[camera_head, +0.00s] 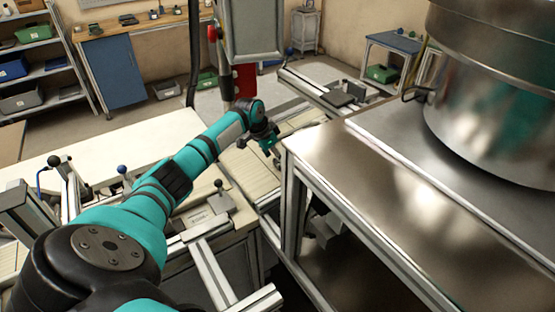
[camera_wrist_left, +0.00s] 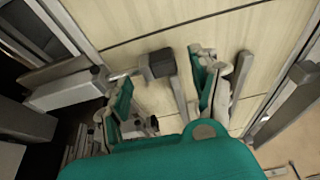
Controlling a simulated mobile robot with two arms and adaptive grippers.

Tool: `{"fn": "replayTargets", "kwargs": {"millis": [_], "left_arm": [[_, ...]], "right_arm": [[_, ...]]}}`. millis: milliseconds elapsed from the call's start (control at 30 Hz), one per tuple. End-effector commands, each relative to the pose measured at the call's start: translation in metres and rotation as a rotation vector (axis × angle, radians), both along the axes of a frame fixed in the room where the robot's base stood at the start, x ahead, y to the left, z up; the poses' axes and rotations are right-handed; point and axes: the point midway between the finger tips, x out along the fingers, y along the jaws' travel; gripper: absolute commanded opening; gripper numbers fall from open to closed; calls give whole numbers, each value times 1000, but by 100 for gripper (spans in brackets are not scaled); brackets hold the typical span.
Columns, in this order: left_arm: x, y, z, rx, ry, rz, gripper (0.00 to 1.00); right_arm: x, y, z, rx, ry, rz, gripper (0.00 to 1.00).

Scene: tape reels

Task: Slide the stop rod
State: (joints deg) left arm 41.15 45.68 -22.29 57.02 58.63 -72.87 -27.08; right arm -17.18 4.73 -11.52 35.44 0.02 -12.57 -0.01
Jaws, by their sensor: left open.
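My left gripper (camera_head: 268,144) reaches over the pale conveyor surface beside the metal cabinet. In the left wrist view, its teal fingers (camera_wrist_left: 162,72) are apart. A short grey rod with a dark block-like end (camera_wrist_left: 157,63), which looks like the stop rod, sticks out of a light grey housing (camera_wrist_left: 68,90). Its dark end appears between the fingertips in the picture; I cannot tell how far away it is or whether a finger touches it. In the head view I cannot make the rod out near the gripper. My right gripper is not in view.
A metal cabinet (camera_head: 345,170) with a large steel drum (camera_head: 500,110) stands close on the right. A red and grey machine column (camera_head: 245,80) rises behind the gripper. Ball-topped levers (camera_head: 219,184) stand along the pale bench (camera_head: 105,150) at left.

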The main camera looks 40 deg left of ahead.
Motion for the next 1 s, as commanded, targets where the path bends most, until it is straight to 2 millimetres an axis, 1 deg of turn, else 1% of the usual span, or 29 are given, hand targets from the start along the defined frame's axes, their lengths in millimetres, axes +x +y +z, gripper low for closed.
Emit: {"fn": "replayTargets", "kwargs": {"millis": [100, 200, 300, 433, 667, 767, 867, 967, 1000], "left_arm": [[-8, 4, 21, 3, -3, -1, 63], [-14, 5, 35, 3, -1, 0, 63], [-18, 6, 44, 1, 0, 0, 63], [-21, 6, 50, 0, 2, 1, 63], [-21, 6, 51, 0, 1, 1, 63], [-20, 6, 51, -2, 5, 14, 50], [-16, 7, 50, -14, 25, 90, 37], [-10, 10, 47, -35, 68, 254, 24], [-7, 12, 46, -42, 88, 340, 19]], "right_arm": [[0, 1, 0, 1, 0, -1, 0], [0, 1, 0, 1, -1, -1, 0], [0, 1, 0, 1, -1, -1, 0], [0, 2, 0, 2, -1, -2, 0], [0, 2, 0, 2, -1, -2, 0], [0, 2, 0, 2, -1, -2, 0], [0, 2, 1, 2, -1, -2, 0], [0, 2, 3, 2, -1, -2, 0], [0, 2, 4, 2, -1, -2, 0]]}}
